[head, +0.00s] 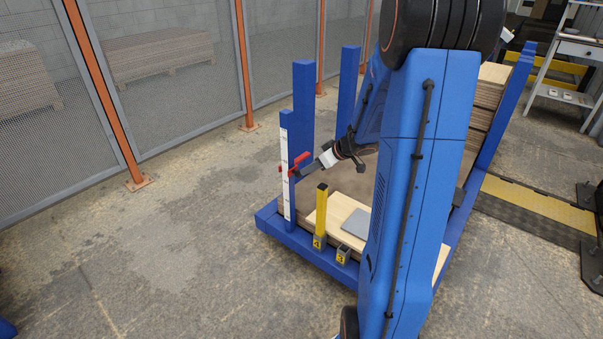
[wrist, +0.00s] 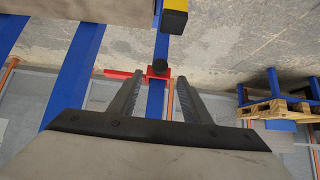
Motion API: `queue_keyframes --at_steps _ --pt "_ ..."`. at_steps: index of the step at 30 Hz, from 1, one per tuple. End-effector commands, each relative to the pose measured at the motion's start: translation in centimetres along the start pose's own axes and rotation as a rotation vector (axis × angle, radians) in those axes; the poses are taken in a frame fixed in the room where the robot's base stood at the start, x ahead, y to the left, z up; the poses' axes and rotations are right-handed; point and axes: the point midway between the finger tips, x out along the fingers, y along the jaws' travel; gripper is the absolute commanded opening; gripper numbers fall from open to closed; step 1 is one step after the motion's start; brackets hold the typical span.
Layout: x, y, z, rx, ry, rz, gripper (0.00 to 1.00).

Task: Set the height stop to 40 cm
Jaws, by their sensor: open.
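The height stop is a red slider (head: 300,160) on a blue upright post at the stand's left corner. It also shows in the wrist view as a red block with a side arm (wrist: 118,73) and a dark knob (wrist: 161,47). A white scale strip (head: 285,180) runs down the post; its figures are too small to read. My gripper (head: 305,170) is level with the slider, coming from the right. In the wrist view my gripper (wrist: 159,78) is open, its fingers on either side of the post and just short of the red block. Contact cannot be told.
A yellow post (head: 321,212) stands at the front, close to my gripper, beside a shorter holder (head: 343,254). A grey plate (head: 356,223) lies on pale boards in the blue stand (head: 300,245). Mesh fencing (head: 170,70) stands behind. The floor at left is clear.

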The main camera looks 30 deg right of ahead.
Motion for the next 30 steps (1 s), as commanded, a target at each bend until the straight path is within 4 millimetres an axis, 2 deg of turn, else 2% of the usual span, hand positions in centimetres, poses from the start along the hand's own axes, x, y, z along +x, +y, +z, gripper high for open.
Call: queue_keyframes --at_steps 6,12,18,27,28,30 --pt "3.7 -0.1 0.0 0.000 -0.002 -0.003 0.44" --pt "6.1 -0.1 0.0 -0.001 0.000 -0.002 0.44" --pt "7.2 0.0 0.0 0.000 0.000 -0.001 0.44" --pt "7.3 0.0 0.0 0.000 0.000 0.000 0.44" --pt "7.3 0.0 0.0 0.000 0.000 0.000 0.39" --pt "7.3 0.0 0.0 0.000 0.000 0.000 0.23"
